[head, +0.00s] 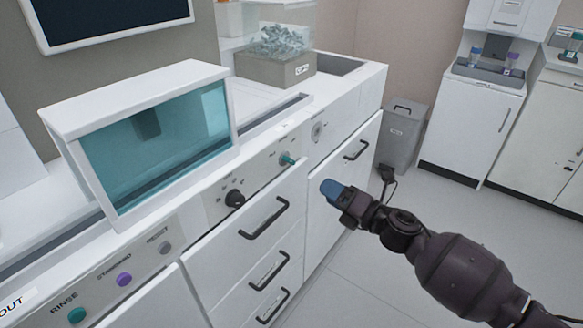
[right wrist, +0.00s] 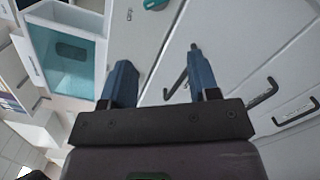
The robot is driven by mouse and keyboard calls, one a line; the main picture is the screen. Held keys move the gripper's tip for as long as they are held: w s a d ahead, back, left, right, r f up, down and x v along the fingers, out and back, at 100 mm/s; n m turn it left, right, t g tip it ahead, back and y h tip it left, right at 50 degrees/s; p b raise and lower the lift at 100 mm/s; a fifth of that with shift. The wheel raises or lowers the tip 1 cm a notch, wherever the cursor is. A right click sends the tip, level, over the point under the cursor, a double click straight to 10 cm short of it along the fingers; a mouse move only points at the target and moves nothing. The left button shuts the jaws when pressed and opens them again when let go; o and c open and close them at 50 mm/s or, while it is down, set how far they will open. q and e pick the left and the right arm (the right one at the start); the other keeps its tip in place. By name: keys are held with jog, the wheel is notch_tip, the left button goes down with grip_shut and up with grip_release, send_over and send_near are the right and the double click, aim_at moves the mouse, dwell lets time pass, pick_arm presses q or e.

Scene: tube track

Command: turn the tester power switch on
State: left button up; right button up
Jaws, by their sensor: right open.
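A front panel on the counter carries a black knob (head: 234,198) and, to its right, a small teal knob (head: 287,159). Their labels are too small to read, so I cannot tell which control is the power switch. A teal knob (right wrist: 155,4) also shows at the top edge of the right wrist view. My right gripper (head: 330,190) is in front of the drawers, right of and lower in the picture than the teal knob, apart from it. In the right wrist view its blue fingers (right wrist: 158,72) are spread with nothing between them. My left gripper is not in view.
A white box with a teal glass front (head: 160,140) stands on the counter. Rinse (head: 77,315), standard (head: 124,279) and reset (head: 165,247) buttons sit at lower left. Drawer handles (head: 264,218) stick out below the panel. A grey bin (head: 402,135) stands beyond; open floor lies right.

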aim_at(284, 162)
jog(key=w+a+n, duration=0.1)
jog(key=w+a, duration=0.1)
jog(key=w+a+n+b, duration=0.1)
jog(key=w+a, duration=0.2)
jog(key=w+a+n+g+b, duration=0.1)
jog(key=w+a, duration=0.2)
jog(key=shift+w+r+y, duration=0.25)
jog(key=shift+r+y, duration=0.05)
jog(key=shift+r, duration=0.05)
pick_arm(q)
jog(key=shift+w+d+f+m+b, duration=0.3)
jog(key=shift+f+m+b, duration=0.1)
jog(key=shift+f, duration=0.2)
pick_arm(e)
jog(key=shift+x, duration=0.9)
jog(key=shift+r, duration=0.2)
jog(key=c, duration=0.6)
jog(key=shift+c, duration=0.2)
